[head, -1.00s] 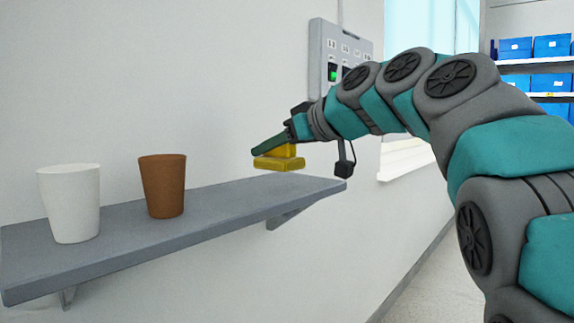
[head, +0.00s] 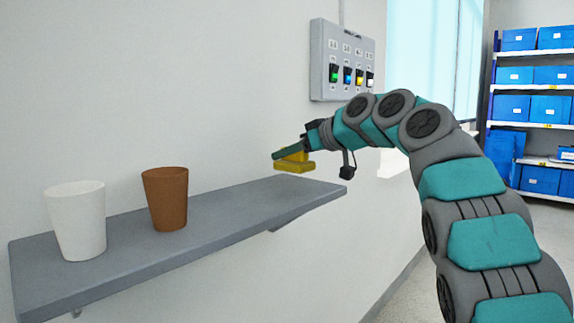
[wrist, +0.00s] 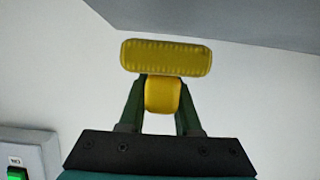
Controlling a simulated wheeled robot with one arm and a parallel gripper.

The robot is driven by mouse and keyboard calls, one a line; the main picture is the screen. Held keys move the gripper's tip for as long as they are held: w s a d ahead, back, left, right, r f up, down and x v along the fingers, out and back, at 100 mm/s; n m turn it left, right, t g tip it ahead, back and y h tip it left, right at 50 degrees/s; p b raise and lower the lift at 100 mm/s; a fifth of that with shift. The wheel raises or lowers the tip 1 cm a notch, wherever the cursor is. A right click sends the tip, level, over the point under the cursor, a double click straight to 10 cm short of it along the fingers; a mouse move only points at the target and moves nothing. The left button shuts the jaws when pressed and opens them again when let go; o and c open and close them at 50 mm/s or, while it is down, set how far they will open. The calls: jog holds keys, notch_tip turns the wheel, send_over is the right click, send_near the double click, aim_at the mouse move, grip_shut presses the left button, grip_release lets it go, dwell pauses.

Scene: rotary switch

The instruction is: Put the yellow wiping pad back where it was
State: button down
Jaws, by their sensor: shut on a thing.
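The yellow wiping pad (head: 294,167) is in my gripper (head: 281,153), just above the right part of the grey wall shelf (head: 235,208). In the wrist view, my gripper (wrist: 161,98) has its two dark green fingers on either side of the pad's yellow grip block. The wide flat pad (wrist: 166,57) extends beyond the fingertips. In the head view the pad's flat part is lowest and looks roughly level. A gap seems to show between pad and shelf, but I cannot tell its exact size.
A white cup (head: 77,222) and a brown cup (head: 166,199) stand on the shelf's left half. A switch panel (head: 343,62) with several coloured switches is on the wall above. The shelf's right part is clear. Racks of blue boxes (head: 520,108) stand far right.

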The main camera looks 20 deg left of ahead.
aim_at(287, 167)
jog(key=shift+s+f+b, duration=0.1)
jog(key=shift+f+b, duration=0.25)
jog(key=shift+f, duration=1.3)
jog(key=shift+f, duration=0.15)
jog(key=c, duration=0.6)
grip_release()
jog(key=b+v, duration=0.2)
jog(key=v, duration=1)
